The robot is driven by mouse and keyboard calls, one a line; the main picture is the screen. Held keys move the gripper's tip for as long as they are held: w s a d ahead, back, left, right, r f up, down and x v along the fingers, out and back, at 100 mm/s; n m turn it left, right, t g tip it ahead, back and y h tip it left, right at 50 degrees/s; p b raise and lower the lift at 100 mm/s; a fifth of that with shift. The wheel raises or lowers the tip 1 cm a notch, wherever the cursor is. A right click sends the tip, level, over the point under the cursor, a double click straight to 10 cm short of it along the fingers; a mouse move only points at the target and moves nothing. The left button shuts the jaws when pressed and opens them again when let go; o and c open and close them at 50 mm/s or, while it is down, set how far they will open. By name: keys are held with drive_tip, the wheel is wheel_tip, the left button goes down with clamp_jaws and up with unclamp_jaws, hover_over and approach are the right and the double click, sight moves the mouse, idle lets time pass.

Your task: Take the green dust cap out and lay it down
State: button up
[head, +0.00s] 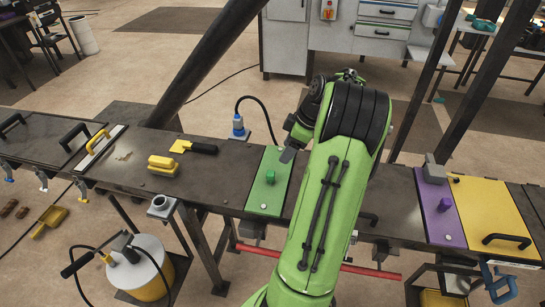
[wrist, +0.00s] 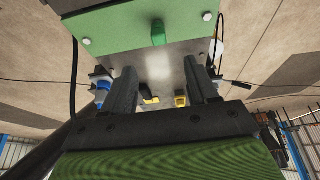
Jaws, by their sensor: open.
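The green dust cap (head: 270,177) is a small green knob standing on a green plate (head: 263,199) on the dark bench top. In the wrist view the cap (wrist: 158,33) shows near the top middle, on the green plate (wrist: 115,22). My gripper (wrist: 160,76) is open and empty, its two dark fingers well apart, with the cap beyond the fingertips and roughly between them. In the head view my gripper (head: 288,155) is partly hidden behind my green arm, just to the upper right of the cap. The cap's lower end cannot be seen.
A blue plug (head: 239,127) with a black cable stands behind the plate. A yellow block (head: 163,165) and a yellow scraper (head: 195,147) lie to the left. A purple plate (head: 440,207) and yellow panel (head: 490,210) are at right. Bare bench top lies left of the green plate.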

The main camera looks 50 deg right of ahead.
sight(271, 172)
drive_tip(key=b+x, duration=0.1)
drive_tip(key=x, duration=1.2)
drive_tip(key=shift+w+f+b, duration=0.15)
drive_tip(key=shift+w+b, duration=0.1)
drive_tip(key=shift+b, duration=0.05)
clamp_jaws()
